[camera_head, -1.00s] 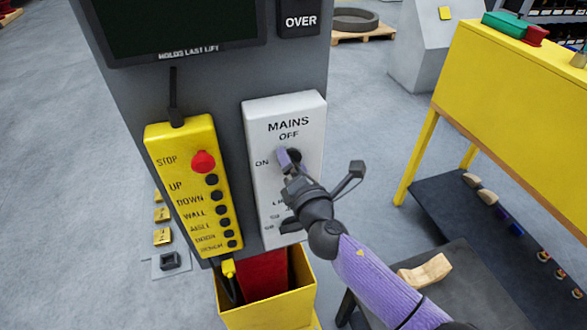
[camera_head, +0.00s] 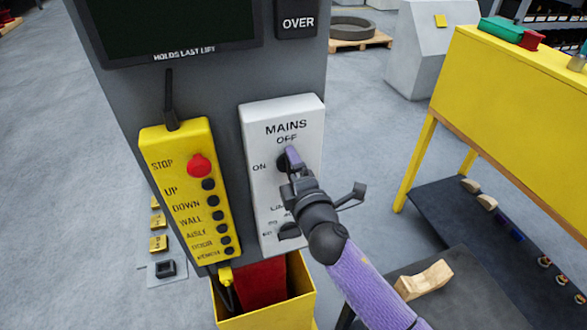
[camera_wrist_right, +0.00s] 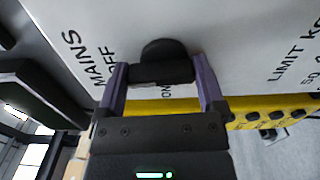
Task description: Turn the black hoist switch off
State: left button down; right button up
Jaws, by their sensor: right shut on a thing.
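The black mains switch (camera_wrist_right: 162,68) sits on a white panel (camera_head: 260,205) marked MAINS, with OFF above the switch and ON to its left. My right gripper (camera_head: 289,160) is at this switch. In the right wrist view its two purple fingers stand on either side of the black bar handle and are shut on it. In the head view the fingers and wrist hide most of the switch, so its exact pointing is hard to tell there. A second black knob (camera_head: 289,231) sits lower on the panel, partly behind my gripper. My left gripper is out of view.
A yellow pendant (camera_head: 190,195) with a red STOP button (camera_head: 199,165) and several black buttons hangs left of the panel. A yellow bin (camera_head: 262,310) stands below. A dark bench with a wooden block (camera_head: 423,280) and a yellow table (camera_head: 510,95) are at the right.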

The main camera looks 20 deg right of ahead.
dwell(0.4)
jog(key=o, duration=1)
jog(key=shift+c, duration=0.2)
jog(key=s+b, duration=0.1)
jog(key=s, duration=0.9)
jog(key=shift+d, duration=0.2)
